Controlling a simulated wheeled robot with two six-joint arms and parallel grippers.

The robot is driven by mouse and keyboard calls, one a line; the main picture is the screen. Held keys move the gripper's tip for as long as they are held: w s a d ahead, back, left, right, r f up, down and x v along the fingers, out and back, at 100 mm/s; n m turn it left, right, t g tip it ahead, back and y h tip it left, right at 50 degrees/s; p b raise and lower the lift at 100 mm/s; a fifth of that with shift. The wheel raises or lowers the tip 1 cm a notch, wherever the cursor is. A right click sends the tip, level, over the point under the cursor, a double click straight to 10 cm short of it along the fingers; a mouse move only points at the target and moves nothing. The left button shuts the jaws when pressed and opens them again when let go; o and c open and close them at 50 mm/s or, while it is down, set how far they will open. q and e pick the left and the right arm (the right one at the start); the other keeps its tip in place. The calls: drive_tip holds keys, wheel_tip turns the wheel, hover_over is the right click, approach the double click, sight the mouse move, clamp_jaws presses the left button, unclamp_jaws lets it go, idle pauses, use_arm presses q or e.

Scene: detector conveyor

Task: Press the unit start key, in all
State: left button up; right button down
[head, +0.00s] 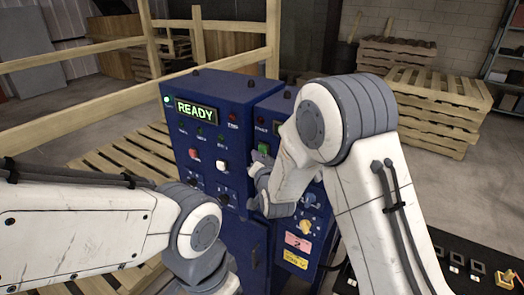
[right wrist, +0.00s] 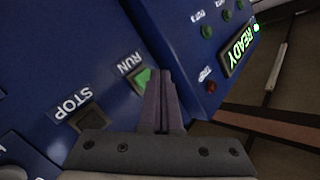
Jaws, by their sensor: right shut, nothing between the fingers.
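The blue control cabinet (head: 238,142) stands ahead, with a lit green READY display (head: 196,112) on its left panel. A green key (head: 264,149) sits on the right panel; in the right wrist view this green key (right wrist: 143,78) is labelled RUN. No label reading "start" is legible. My right gripper (right wrist: 163,75) is shut and empty, its tips beside the green key and partly overlapping it; I cannot tell whether they touch. In the head view my right gripper (head: 260,172) is largely hidden by my arm. My left arm reaches in low, its gripper out of view.
A dark STOP key (right wrist: 90,118) sits beside the RUN key. The left panel has a red key (head: 194,154) and a white key (head: 222,166). A wooden rail (head: 140,88) and stacked pallets (head: 435,105) stand behind. A dark switch panel (head: 465,262) is at lower right.

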drive_tip(key=shift+w+d, duration=0.15)
idle(0.5)
drive_tip(key=shift+w+d+b, duration=0.15)
drive_tip(key=shift+w+b, duration=0.1)
drive_tip(key=shift+b, duration=0.1)
drive_tip(key=shift+w+d+b, duration=0.3)
drive_tip(key=shift+w, duration=0.1)
idle(0.7)
idle(0.3)
drive_tip(key=shift+s+a+b, duration=0.35)
drive_tip(key=shift+s+a, duration=0.2)
drive_tip(key=shift+s, duration=0.2)
drive_tip(key=shift+s+a, duration=0.1)
drive_tip(key=shift+s+a+b, duration=0.35)
drive_tip(key=shift+s+a, duration=0.35)
drive_tip(key=shift+s, duration=0.3)
drive_tip(key=shift+s+a+b, duration=0.3)
drive_tip(key=shift+s+a, duration=0.4)
drive_tip(key=shift+s, duration=0.25)
